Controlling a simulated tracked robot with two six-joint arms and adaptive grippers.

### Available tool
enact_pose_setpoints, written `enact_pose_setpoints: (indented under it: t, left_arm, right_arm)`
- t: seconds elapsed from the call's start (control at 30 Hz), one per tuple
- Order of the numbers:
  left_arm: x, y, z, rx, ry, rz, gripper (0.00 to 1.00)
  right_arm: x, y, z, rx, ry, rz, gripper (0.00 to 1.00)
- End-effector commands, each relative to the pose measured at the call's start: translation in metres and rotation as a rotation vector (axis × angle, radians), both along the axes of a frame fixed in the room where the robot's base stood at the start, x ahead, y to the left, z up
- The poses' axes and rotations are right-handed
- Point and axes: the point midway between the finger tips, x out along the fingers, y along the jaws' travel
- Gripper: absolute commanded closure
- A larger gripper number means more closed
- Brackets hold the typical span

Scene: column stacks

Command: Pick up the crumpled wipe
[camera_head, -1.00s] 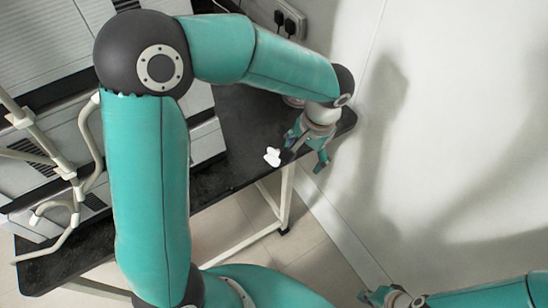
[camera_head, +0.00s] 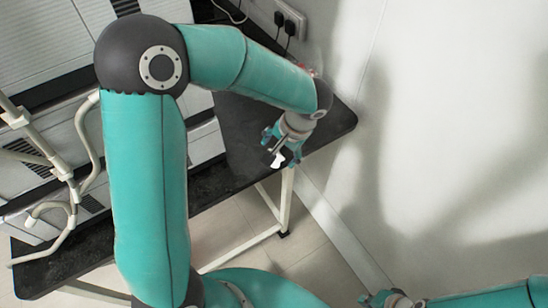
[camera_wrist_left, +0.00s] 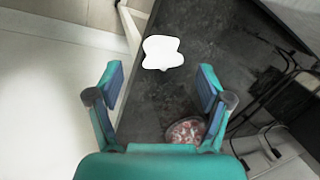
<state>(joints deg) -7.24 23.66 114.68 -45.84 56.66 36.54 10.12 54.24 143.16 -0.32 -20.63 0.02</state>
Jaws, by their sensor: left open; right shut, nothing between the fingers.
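The crumpled wipe (camera_head: 278,160) is a small white piece on the dark tabletop, close to its front edge. In the left wrist view the wipe (camera_wrist_left: 162,53) lies just beyond the fingertips, across the gap between them. My left gripper (camera_head: 280,150) is open and empty over the table, and its fingers partly hide the wipe in the head view. In the left wrist view my left gripper (camera_wrist_left: 157,82) has its two fingers wide apart. My right gripper (camera_head: 376,299) is shut and empty at the bottom of the head view, away from the table.
The black table (camera_head: 232,150) has bare surface around the wipe. A round container with red and white contents (camera_wrist_left: 187,130) stands behind the left fingers. Cables (camera_wrist_left: 275,85) and wall plugs (camera_head: 285,24) are near the wall. White equipment (camera_head: 40,50) stands at the left.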

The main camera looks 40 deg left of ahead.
Motion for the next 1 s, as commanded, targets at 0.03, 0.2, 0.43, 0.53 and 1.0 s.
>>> enact_pose_setpoints:
  t: [0.03,0.2,0.43,0.53,1.0]
  left_arm:
    - [0.0,0.001,-0.002,0.0,0.001,0.0,0.21]
    - [0.003,0.007,-0.019,0.0,0.004,0.0,0.21]
    - [0.005,0.016,-0.047,0.0,0.002,0.001,0.21]
    - [0.005,0.017,-0.05,0.0,0.001,0.0,0.21]
    - [0.006,0.017,-0.05,0.0,0.0,0.001,0.65]
  right_arm:
    - [0.0,0.0,0.0,0.0,0.0,0.0,1.0]
    - [0.0,0.0,0.004,0.0,0.0,0.0,1.0]
    - [0.0,0.0,0.005,0.0,0.0,0.0,1.0]
    - [0.0,0.0,0.005,0.0,0.0,0.0,1.0]
    - [0.0,0.0,0.005,0.0,0.0,0.0,1.0]
